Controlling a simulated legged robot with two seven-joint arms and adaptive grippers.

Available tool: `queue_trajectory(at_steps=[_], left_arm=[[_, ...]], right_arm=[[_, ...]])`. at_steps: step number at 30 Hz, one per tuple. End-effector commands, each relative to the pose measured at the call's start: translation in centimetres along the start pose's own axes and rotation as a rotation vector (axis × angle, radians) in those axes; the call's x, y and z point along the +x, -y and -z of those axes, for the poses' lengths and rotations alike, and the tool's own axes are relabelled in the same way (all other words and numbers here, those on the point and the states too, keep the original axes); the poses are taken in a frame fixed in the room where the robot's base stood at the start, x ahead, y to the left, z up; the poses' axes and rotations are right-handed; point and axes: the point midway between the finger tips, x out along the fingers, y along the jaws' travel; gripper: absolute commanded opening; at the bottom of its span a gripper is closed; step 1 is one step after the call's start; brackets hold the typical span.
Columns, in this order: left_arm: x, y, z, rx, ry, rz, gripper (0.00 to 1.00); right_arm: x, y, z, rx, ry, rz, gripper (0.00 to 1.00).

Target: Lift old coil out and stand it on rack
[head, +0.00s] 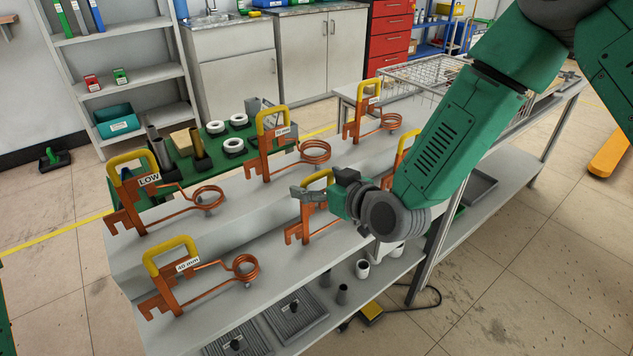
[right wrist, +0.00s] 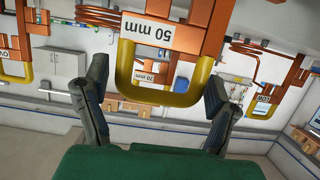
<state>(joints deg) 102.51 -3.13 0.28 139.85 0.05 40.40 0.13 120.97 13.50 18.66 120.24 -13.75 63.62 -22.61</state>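Several copper coils with yellow handles stand upright on a stepped grey rack (head: 215,245) in the head view. One coil (head: 308,222) stands at the front step, with its ring side hidden behind my right wrist. My right gripper (head: 312,192) is at its yellow handle. In the right wrist view the handle (right wrist: 165,97) of this coil, labelled 50 mm, lies between the two spread fingers of the right gripper (right wrist: 158,95). The left finger shows a gap to the handle; the right finger looks close, contact unclear. Which coil is the old one is not shown. My left gripper is out of view.
Neighbouring coils are the LOW coil (head: 150,205), the 40 mm coil (head: 178,285), the 70 mm coil (head: 268,152) and a far coil (head: 362,122). Another handle (head: 407,146) shows partly behind my right arm. White rings (head: 238,120) sit on a green surface behind.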

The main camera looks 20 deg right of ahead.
Motion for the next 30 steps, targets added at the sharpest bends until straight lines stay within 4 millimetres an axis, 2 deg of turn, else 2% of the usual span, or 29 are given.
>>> queue_trajectory(at_steps=[9,13,24,30], left_arm=[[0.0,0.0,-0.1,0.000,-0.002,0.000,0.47],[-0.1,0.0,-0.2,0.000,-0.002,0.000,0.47],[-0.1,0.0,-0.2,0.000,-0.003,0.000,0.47],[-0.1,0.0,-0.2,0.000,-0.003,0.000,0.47]], right_arm=[[0.0,0.1,-0.1,-0.001,0.003,0.000,0.95],[-1.0,0.0,-0.1,0.001,0.004,0.001,0.95],[-8.5,-0.1,-0.1,0.002,0.003,0.001,0.95],[-11.1,-0.1,-0.2,0.001,0.002,0.001,0.95]])
